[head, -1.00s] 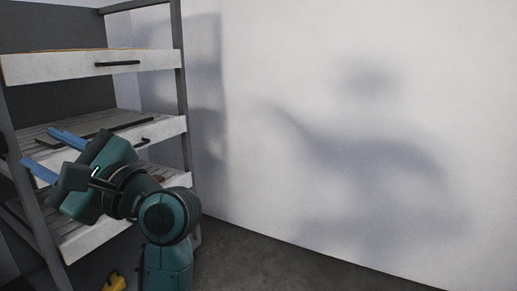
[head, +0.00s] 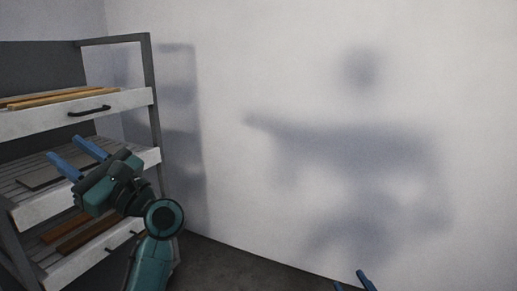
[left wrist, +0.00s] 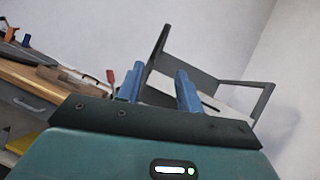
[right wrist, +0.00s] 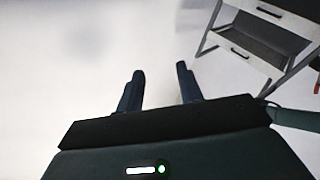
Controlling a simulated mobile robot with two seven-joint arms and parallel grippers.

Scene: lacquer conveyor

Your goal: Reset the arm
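My left gripper (head: 79,157) is in front of the shelf's middle level in the head view. Its two blue fingers stand apart with nothing between them, as the left wrist view (left wrist: 159,88) also shows. My right gripper (head: 353,281) shows only its blue fingertips at the bottom edge of the head view. In the right wrist view (right wrist: 160,85) its fingers are apart and empty, pointing towards a pale, bare surface.
A grey-framed shelf (head: 150,75) with white drawer-like levels stands at left, beyond my left arm. Wooden boards (head: 60,97) lie on its top level and dark ones lower. A cluttered wooden worktop (left wrist: 35,80) shows in the left wrist view. The wall (head: 270,60) is bare.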

